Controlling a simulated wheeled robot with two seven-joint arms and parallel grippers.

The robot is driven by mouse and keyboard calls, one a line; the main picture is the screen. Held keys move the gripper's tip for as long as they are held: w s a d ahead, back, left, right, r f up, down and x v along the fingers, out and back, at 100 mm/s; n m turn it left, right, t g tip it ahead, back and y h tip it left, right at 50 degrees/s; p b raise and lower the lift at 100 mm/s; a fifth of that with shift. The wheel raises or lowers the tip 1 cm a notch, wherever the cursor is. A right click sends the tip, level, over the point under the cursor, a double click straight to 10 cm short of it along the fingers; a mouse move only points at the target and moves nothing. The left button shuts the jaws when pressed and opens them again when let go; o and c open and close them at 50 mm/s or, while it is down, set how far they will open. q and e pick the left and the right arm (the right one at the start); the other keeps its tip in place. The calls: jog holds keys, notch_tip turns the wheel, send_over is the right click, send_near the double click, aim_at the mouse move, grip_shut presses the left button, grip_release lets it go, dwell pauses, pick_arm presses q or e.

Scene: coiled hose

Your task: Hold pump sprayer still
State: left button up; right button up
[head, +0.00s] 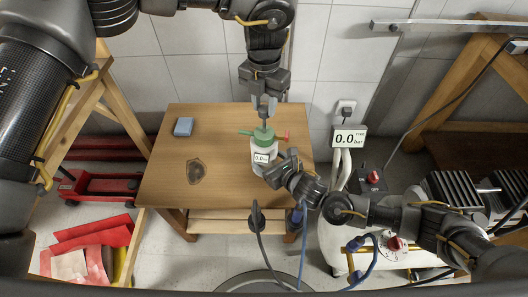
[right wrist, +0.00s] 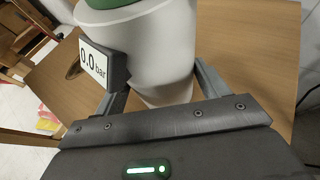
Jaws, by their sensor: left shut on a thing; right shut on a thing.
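The pump sprayer (head: 259,148) stands upright on the wooden table (head: 220,190). It has a white body, a green top with a side spout, and a red part at right. A small display on it reads 0.0; it also shows in the right wrist view (right wrist: 94,63). My left gripper (head: 264,115) comes down from above and is shut on the sprayer's top. My right gripper (head: 274,170) is shut around the white lower body (right wrist: 160,50) from the front right. The contact under my left fingertips is small and partly hidden.
A 0.0 bar display (head: 348,138) and a compressor-like machine (head: 345,235) stand at right. Hoses hang near the table's front edge. Red cloths (head: 90,240) lie at lower left.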

pick_arm(q)
send_over(264, 132)
jog(key=shift+f, duration=2.8)
jog(key=shift+r, duration=2.95)
jog(key=shift+f, duration=2.9)
jog(key=shift+r, duration=0.1)
jog(key=shift+r, duration=2.8)
